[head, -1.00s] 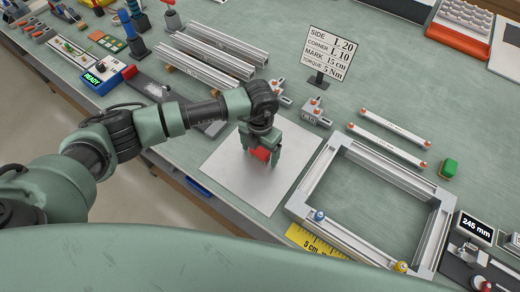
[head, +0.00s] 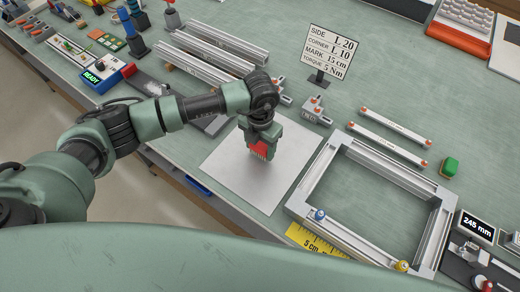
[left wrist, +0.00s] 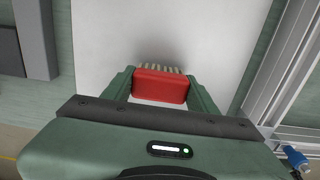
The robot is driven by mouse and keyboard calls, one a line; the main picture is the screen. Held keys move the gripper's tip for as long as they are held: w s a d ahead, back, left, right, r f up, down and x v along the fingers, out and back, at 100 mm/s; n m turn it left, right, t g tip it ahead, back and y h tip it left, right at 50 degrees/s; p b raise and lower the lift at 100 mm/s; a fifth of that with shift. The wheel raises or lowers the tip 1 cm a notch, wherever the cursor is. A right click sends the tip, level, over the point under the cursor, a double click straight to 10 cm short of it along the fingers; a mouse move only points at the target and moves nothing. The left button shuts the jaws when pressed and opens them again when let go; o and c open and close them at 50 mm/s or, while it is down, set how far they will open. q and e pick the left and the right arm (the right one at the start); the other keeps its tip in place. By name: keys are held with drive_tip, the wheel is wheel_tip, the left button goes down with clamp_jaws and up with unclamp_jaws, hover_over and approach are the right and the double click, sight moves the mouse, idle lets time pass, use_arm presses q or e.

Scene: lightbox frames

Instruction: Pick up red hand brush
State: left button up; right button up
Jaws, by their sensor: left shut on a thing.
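The red hand brush (head: 259,150) is between the fingers of my left gripper (head: 262,152), over the pale grey mat (head: 225,172). In the left wrist view the red brush block (left wrist: 160,86) sits between both green fingertips (left wrist: 160,90), and its light bristles stick out at the far side. My left gripper is shut on the brush. I cannot tell whether the brush still touches the mat. My right gripper is not in view.
An aluminium frame (head: 322,180) lies right of the mat, with a yellow ruler (head: 312,240) by its near corner. Aluminium profiles (head: 215,57) lie behind, and a sign (head: 331,50) stands at the back.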

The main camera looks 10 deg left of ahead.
sight(260, 145)
use_arm(q)
wheel_tip(260, 145, up, 18)
drive_tip(key=b, duration=0.4)
drive_tip(key=shift+b, duration=0.4)
drive_tip(key=shift+r, duration=0.1)
